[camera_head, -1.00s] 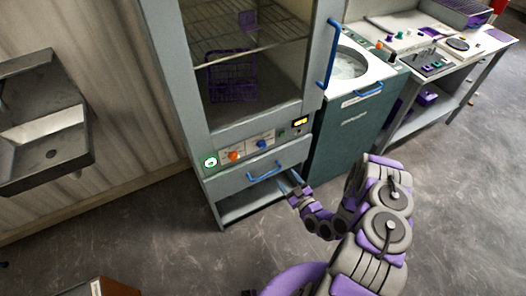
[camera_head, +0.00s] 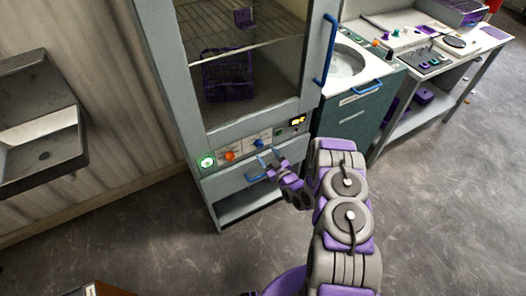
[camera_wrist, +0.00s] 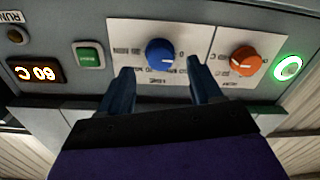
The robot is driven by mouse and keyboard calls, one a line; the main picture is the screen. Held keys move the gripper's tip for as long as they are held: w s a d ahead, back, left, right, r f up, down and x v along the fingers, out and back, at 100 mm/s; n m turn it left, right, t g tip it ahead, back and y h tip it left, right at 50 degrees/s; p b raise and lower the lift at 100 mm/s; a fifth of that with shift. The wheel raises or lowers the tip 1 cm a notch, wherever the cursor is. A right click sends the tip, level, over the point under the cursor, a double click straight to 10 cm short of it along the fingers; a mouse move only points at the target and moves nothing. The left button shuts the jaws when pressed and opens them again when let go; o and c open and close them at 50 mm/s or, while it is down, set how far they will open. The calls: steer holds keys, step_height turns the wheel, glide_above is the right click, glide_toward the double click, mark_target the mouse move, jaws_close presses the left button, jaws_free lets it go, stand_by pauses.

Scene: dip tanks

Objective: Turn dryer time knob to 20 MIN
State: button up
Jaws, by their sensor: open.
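The dryer's blue knob (camera_head: 258,143) is on the control panel below the glass door. In the wrist view the blue knob (camera_wrist: 160,54) sits on a white plate with upside-down lettering, partly legible as "MIN", which suggests the time scale. It has a small white mark on its face; its exact setting is too small to read. My gripper (camera_head: 266,159) is in front of the panel. In the wrist view my gripper (camera_wrist: 161,72) is open, its two blue fingers on either side of the blue knob's lower area, with no visible contact.
An orange knob (camera_wrist: 245,61), a lit green ring button (camera_wrist: 288,68), a green switch (camera_wrist: 88,56) and a "60 C" display (camera_wrist: 36,72) share the panel. A blue drawer handle (camera_head: 257,175) is just below. A teal tank cabinet (camera_head: 355,112) stands right of the dryer.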

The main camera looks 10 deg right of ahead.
mark_target(261, 147)
steer(key=shift+x, duration=1.75)
steer(key=shift+c, duration=0.3)
steer(key=c, duration=1)
